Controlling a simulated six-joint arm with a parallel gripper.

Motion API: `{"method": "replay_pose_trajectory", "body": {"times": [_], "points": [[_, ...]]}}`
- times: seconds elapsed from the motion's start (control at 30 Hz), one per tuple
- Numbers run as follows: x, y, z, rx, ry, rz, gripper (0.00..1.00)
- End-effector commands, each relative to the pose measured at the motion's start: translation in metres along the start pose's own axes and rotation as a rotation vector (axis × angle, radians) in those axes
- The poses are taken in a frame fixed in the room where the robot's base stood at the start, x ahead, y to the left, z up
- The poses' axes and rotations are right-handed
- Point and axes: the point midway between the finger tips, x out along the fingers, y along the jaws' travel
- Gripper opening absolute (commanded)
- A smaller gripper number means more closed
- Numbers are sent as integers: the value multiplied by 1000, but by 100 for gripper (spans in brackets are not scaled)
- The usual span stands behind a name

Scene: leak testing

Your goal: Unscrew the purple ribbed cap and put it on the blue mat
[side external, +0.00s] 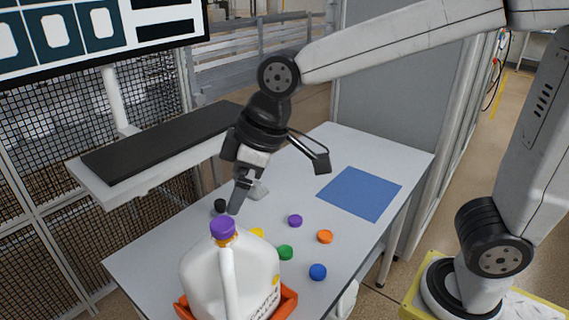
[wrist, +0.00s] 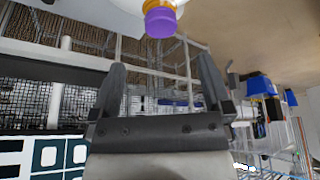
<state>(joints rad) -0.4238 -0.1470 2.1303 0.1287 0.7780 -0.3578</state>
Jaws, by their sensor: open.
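The purple ribbed cap (side external: 222,227) sits on the neck of a white jug (side external: 235,270), with an orange ring just under it. The jug stands upright in an orange holder (side external: 289,299) at the table's front. In the wrist view the cap (wrist: 160,22) shows at the top, beyond my fingertips and apart from them. My gripper (wrist: 158,75) is open with nothing between its fingers. In the side view my gripper (side external: 236,205) is tilted, close above and behind the cap. The blue mat (side external: 360,194) lies bare on the table at the right.
Several loose caps lie on the grey table (side external: 330,150): purple (side external: 295,220), orange (side external: 325,237), green (side external: 285,252), blue (side external: 318,272), black (side external: 220,205) and a partly hidden yellow one (side external: 258,233). A black-topped shelf (side external: 160,145) stands at the left.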

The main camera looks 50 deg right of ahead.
Motion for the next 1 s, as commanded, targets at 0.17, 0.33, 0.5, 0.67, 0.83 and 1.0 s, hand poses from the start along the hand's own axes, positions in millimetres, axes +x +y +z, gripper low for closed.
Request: {"method": "replay_pose_trajectory", "body": {"times": [0.17, 0.33, 0.5, 0.67, 0.83, 1.0], "points": [[15, 0, 1, 1, -3, -1, 100], [34, 0, 1, 2, -3, -1, 100], [53, 0, 1, 2, -4, -1, 100], [66, 0, 1, 1, -1, 0, 100], [73, 0, 1, 1, -1, 0, 100], [74, 0, 0, 1, 1, 1, 100]]}}
